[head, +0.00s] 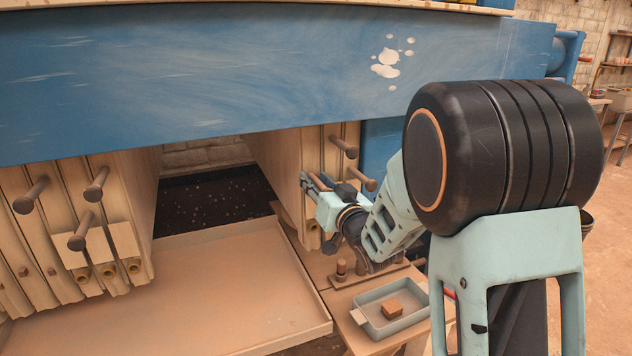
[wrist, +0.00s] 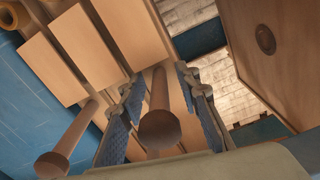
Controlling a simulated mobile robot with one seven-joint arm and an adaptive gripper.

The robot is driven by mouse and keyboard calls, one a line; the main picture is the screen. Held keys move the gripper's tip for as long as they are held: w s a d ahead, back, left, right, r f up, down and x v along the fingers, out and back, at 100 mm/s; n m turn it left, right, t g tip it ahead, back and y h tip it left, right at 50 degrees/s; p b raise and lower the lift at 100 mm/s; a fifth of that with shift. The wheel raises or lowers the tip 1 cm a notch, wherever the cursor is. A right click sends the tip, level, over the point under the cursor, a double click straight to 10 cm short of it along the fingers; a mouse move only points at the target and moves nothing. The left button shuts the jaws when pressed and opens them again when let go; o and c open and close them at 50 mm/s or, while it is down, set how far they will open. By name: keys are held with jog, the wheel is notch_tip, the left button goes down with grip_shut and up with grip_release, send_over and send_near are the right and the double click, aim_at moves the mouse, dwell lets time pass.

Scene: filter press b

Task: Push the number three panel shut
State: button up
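Tan panels with brown peg handles hang in two stacks under the blue beam. The left stack (head: 75,215) and right stack (head: 312,150) have a wide gap between them. No number is readable, so I cannot tell which panel is number three. My gripper (head: 318,182) is at the right stack, below two pegs. In the wrist view my gripper (wrist: 160,88) is open, with blue-padded fingers either side of a brown peg (wrist: 160,125). Space shows beside the peg, and I see no firm contact. A second peg (wrist: 65,145) stands left, outside the fingers.
The blue beam (head: 250,60) crosses above. A shallow tan tray (head: 220,290) lies below the gap. A grey tray (head: 392,325) holding a small brown block (head: 392,308) sits on the bench at lower right. In the wrist view, a broad panel (wrist: 265,75) faces the gap.

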grip_shut()
dwell(0.3)
